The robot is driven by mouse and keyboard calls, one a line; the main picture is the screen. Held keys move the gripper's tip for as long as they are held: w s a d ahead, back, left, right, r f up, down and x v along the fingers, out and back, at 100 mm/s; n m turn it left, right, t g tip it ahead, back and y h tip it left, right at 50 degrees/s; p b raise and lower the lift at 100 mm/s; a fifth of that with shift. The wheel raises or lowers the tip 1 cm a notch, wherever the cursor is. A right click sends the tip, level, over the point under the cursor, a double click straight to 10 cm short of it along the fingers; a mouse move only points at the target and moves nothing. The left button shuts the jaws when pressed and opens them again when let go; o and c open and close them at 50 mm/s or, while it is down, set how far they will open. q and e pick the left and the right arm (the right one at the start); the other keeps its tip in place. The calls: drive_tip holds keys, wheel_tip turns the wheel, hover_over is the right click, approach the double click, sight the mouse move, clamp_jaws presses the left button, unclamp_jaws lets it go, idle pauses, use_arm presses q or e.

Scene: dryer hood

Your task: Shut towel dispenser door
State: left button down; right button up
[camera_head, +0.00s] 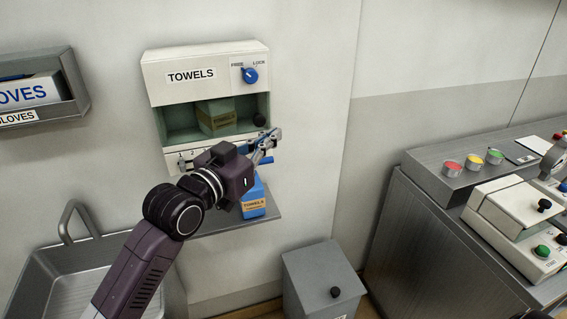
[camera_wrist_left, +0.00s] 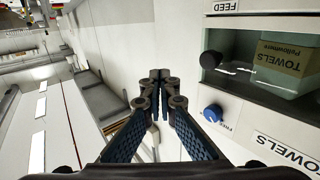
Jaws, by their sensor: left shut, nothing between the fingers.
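The towel dispenser (camera_head: 205,62) hangs on the wall, with a TOWELS label and a blue FREE/LOCK knob (camera_head: 250,75). Below these is a greenish window with a round black knob (camera_head: 259,119) at its right; a towel box (camera_head: 215,117) shows inside. I cannot tell how far the door is closed. My left gripper (camera_head: 268,145) is in front of the dispenser's lower right part, below the black knob. In the left wrist view its fingers (camera_wrist_left: 160,80) are together and empty, apart from the black knob (camera_wrist_left: 210,62) and the blue knob (camera_wrist_left: 212,112).
A blue towel pack (camera_head: 253,203) stands on a shelf (camera_head: 236,222) below the dispenser. A glove box holder (camera_head: 38,90) is on the wall at left, above a metal sink (camera_head: 60,275). A grey bin (camera_head: 325,280) and a metal cabinet (camera_head: 415,235) stand to the right.

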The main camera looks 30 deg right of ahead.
use_arm(q)
drive_tip(key=s+a+b, duration=0.1)
drive_tip(key=s+b, duration=0.1)
drive_tip(key=s, duration=0.5)
drive_tip(key=s+a+f+n+y, duration=0.1)
drive_tip(key=a+f+n+y, duration=0.35)
drive_tip(key=a+f, duration=0.85)
drive_tip(key=s+a+f+n+y, duration=0.25)
drive_tip(key=a+f+y, duration=0.25)
drive_tip(key=a+f, duration=0.75)
drive_tip(key=s+a+f+n+g+y, duration=0.3)
drive_tip(key=s+a+f+g+y, duration=0.3)
drive_tip(key=s+a+f, duration=1.25)
wheel_tip(320, 180, down, 23)
drive_tip(key=s+g, duration=0.1)
drive_tip(key=s, duration=0.2)
drive_tip(key=s+a+f+g, duration=0.1)
drive_tip(key=s+a+f, duration=0.2)
drive_tip(key=s+f, duration=1.4)
use_arm(e)
drive_tip(key=w+f, duration=0.1)
drive_tip(key=f, duration=0.1)
drive_tip(key=shift+w+f, duration=0.35)
drive_tip(key=shift+f, duration=0.05)
